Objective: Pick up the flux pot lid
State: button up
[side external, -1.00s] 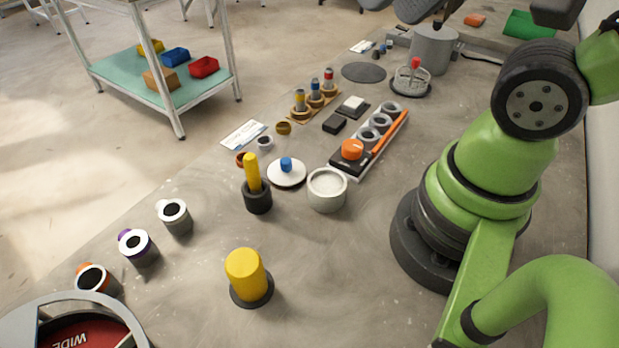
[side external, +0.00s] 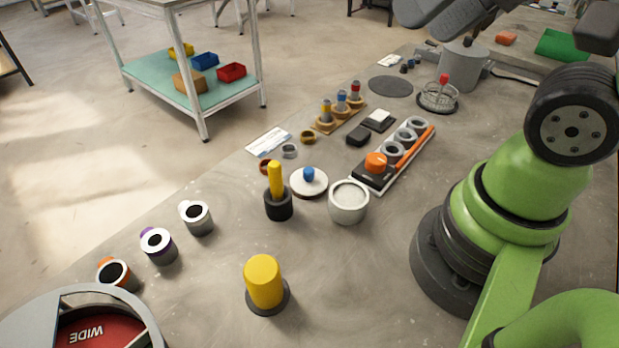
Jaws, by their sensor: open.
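The flux pot lid (side external: 309,185) is a pale round disc with a blue knob. It lies on the bench top, next to a white round pot (side external: 349,204) that stands to its right with its top open. My gripper (side external: 430,20) shows only in part, as dark grey pieces cut off by the top edge. It is open, high up and far from the lid, and nothing shows in it.
A black cup with a yellow-handled tool (side external: 277,200) stands close left of the lid. A yellow cylinder (side external: 264,282) stands in front. A tray with grey rings and an orange knob (side external: 376,162) lies behind the pot. Several cups stand at left.

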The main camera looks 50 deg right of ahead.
jog(key=n+g+h, duration=0.2)
jog(key=n+g, duration=0.5)
jog(key=n, duration=0.3)
send_over(309, 170)
notch_tip(309, 170, down, 24)
notch_tip(309, 170, down, 6)
jog(key=shift+r, duration=0.1)
grip_shut()
